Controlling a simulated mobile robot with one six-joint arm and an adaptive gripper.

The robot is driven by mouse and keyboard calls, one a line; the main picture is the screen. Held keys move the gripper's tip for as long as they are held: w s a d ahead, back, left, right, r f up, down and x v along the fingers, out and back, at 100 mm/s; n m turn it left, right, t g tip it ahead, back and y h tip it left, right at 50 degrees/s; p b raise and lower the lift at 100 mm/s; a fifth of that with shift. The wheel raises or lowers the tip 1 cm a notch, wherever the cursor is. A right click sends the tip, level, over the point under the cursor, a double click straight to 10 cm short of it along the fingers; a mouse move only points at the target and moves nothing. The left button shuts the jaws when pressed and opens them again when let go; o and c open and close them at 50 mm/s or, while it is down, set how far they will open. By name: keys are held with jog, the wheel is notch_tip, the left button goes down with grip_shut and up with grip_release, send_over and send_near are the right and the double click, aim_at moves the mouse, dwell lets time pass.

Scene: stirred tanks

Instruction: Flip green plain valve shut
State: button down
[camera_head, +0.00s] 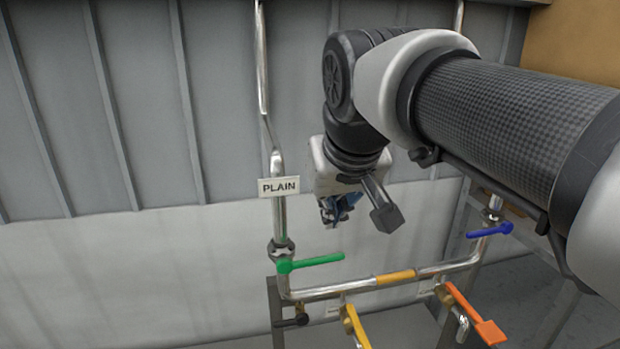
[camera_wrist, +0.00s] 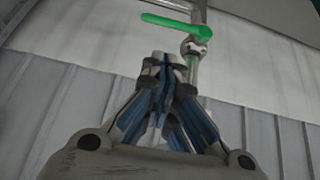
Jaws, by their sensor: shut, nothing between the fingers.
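The green valve handle (camera_head: 312,262) sticks out to the right, about level, from a vertical metal pipe below a white PLAIN label (camera_head: 279,187). In the wrist view the green handle (camera_wrist: 170,22) shows at the top, beyond the fingertips, reaching left from its pipe fitting (camera_wrist: 194,47). My gripper (camera_head: 330,216) hangs above and to the right of the handle in the head view, apart from it. In the wrist view its blue-lined fingers (camera_wrist: 164,62) are closed together and hold nothing. My wrist partly hides the gripper in the head view.
A blue valve handle (camera_head: 489,230) stands to the right. A yellow handle (camera_head: 355,326) and an orange handle (camera_head: 474,314) are below, near the horizontal pipe with an orange band (camera_head: 396,277). A grey ribbed wall (camera_head: 90,110) lies behind. The area left of the PLAIN pipe is clear.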

jog(key=w+r, duration=0.1)
jog(key=r, duration=0.1)
send_over(317, 261)
jog(key=w+d, duration=0.1)
notch_tip(317, 261, down, 11)
jog(key=shift+w+f+p, duration=0.1)
jog(key=shift+w+p, duration=0.05)
jog(key=shift+p, duration=0.25)
jog(key=shift+s+f, duration=0.25)
jog(key=shift+f, duration=0.15)
jog(key=shift+w+f, duration=0.1)
jog(key=shift+f, duration=0.05)
jog(key=shift+f, duration=0.1)
